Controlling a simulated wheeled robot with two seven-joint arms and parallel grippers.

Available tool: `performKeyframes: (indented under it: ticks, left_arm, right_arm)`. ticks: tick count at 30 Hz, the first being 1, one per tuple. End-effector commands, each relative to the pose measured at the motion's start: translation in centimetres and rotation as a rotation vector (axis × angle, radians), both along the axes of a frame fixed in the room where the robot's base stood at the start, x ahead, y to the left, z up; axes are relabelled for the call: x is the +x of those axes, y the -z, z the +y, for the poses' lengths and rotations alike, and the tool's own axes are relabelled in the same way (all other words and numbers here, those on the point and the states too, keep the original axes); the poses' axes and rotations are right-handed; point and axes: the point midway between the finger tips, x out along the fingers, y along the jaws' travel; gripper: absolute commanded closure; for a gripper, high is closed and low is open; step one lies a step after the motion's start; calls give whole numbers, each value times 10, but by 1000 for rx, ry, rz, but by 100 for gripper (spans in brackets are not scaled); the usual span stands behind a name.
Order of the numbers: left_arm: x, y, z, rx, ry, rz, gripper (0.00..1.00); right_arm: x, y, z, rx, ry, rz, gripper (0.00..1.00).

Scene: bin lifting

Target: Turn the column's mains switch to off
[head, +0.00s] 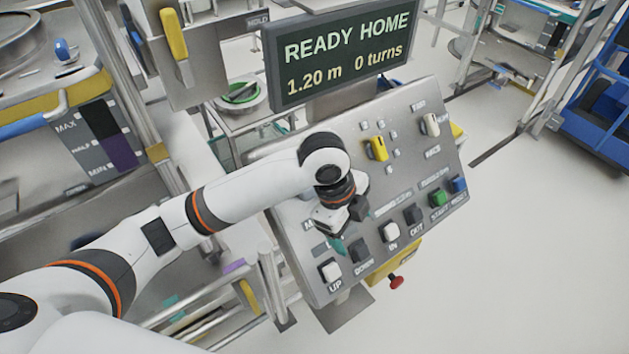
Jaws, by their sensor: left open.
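A tilted grey control panel (395,195) stands in front of me. It carries a yellow switch handle (377,148) and a pale switch handle (430,124) on its upper half. The labels beside them are too small to read, so I cannot tell which is the mains switch. My left gripper (343,233) is open over the panel's lower left part, pointing down at it. It hides some of the surface there, and I cannot tell whether it touches anything. Both switch handles are above and right of it, clear of the gripper. My right gripper is not in view.
Buttons line the panel's lower edge, including white UP (330,271), dark DOWN (360,250) and green START (438,196). A red knob (396,282) sits below. The display (345,52) reads READY HOME, 1.20 m, 0 turns. Railings (269,289) stand left; floor is free right.

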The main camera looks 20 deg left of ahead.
Motion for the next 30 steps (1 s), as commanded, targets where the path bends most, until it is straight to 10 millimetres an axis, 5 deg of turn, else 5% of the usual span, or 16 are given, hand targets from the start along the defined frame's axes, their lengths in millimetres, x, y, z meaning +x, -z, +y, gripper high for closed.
performKeyframes:
  ticks: [9, 16, 22, 30]
  left_arm:
    - [57, -81, 64, 241, 288, 7, 22]
    - [72, -123, 94, 294, 355, 33, 22]
    - [73, -120, 98, 299, 364, 42, 22]
    - [72, -73, 98, 299, 362, 45, 22]
  right_arm:
    - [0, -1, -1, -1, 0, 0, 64]
    - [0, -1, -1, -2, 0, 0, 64]
    - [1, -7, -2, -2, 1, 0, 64]
    - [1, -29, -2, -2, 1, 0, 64]
